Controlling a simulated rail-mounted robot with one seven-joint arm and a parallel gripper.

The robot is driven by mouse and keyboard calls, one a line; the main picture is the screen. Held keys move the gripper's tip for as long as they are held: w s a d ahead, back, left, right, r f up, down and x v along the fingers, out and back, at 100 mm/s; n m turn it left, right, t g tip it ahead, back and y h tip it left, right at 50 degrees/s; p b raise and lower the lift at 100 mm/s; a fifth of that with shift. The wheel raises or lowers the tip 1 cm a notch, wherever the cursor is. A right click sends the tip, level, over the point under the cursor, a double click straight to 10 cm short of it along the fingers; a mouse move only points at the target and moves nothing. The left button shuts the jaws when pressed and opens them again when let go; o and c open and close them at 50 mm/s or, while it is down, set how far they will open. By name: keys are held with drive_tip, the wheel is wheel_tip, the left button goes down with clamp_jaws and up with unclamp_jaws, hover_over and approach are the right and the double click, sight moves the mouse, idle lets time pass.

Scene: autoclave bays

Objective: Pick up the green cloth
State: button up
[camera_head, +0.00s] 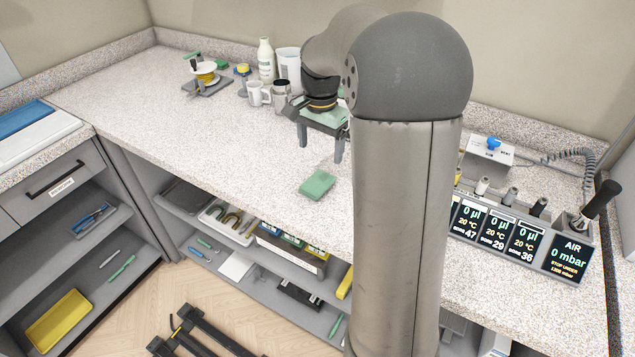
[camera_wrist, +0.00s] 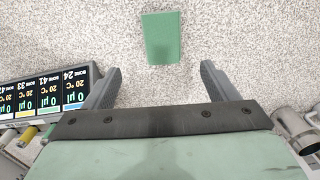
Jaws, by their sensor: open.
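The green cloth (camera_head: 318,184) lies flat on the speckled worktop, close to its front edge. It is a small folded rectangle, and in the wrist view the cloth (camera_wrist: 161,38) is at the top centre. My gripper (camera_head: 321,146) is above the worktop, a little behind the cloth in the head view. In the wrist view my gripper (camera_wrist: 161,72) has its two fingers spread wide with nothing between them. The cloth is just beyond the fingertips, roughly centred between them, and apart from them.
A control unit with displays (camera_head: 510,240) stands on the right, partly behind my arm. Mugs (camera_head: 258,94), a white bottle (camera_head: 266,60) and a spool stand (camera_head: 207,80) are at the back. Open shelves (camera_head: 240,255) lie below the front edge. The worktop around the cloth is clear.

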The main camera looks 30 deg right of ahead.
sight(318, 181)
drive_tip(key=f, duration=0.3)
drive_tip(key=f+p, duration=0.1)
drive_tip(key=f, duration=0.6)
drive_tip(key=shift+w+a+f+p, duration=0.15)
drive_tip(key=shift+a+p, duration=0.1)
drive_tip(key=shift+p, duration=0.15)
drive_tip(key=c, duration=1.1)
